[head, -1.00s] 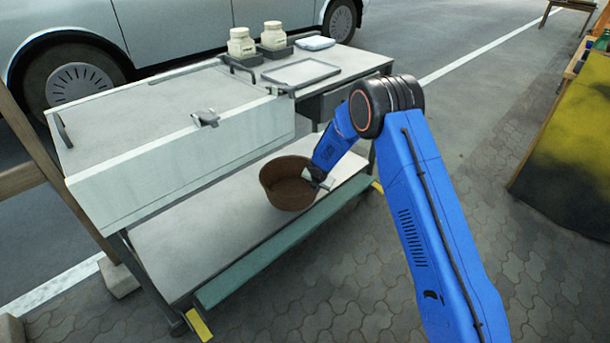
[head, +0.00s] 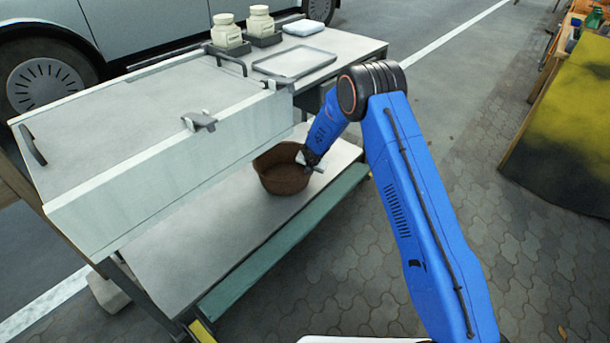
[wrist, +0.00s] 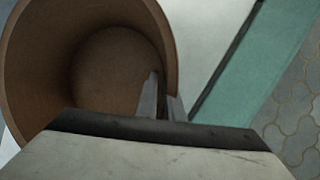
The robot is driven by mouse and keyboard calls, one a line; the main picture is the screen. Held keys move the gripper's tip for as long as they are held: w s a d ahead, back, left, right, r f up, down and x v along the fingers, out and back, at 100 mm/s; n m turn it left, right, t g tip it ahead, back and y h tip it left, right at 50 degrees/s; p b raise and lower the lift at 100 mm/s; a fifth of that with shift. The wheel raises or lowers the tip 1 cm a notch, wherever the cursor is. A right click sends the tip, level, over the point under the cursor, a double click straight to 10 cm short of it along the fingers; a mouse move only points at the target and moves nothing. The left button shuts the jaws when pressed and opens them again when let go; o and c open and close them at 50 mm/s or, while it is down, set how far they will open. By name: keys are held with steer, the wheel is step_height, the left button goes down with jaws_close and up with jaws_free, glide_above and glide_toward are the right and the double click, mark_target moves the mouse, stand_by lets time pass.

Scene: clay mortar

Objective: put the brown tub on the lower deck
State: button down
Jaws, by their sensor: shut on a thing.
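The brown tub (head: 280,180) is round, upright and looks empty. It is at the lower deck (head: 190,240) of the cart, toward the right part of that pale shelf; I cannot tell whether its base touches the deck. My gripper (head: 308,163) is shut on the tub's right rim. In the wrist view the tub (wrist: 30,75) fills the upper left, and my gripper's fingers (wrist: 162,105) pinch its wall, one inside and one outside. The far part of the deck is hidden under the cart's top.
The cart's upper top (head: 130,125) with a white front panel (head: 160,180) overhangs the deck. A green rail (head: 285,240) runs along the deck's front edge. Two jars (head: 227,32) and a tray (head: 295,62) stand on top. Bare deck lies left of the tub.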

steer(key=shift+f, duration=0.15)
steer(key=c, duration=1.9)
jaws_free()
steer(key=v, duration=1.2)
steer(key=shift+d, duration=0.1)
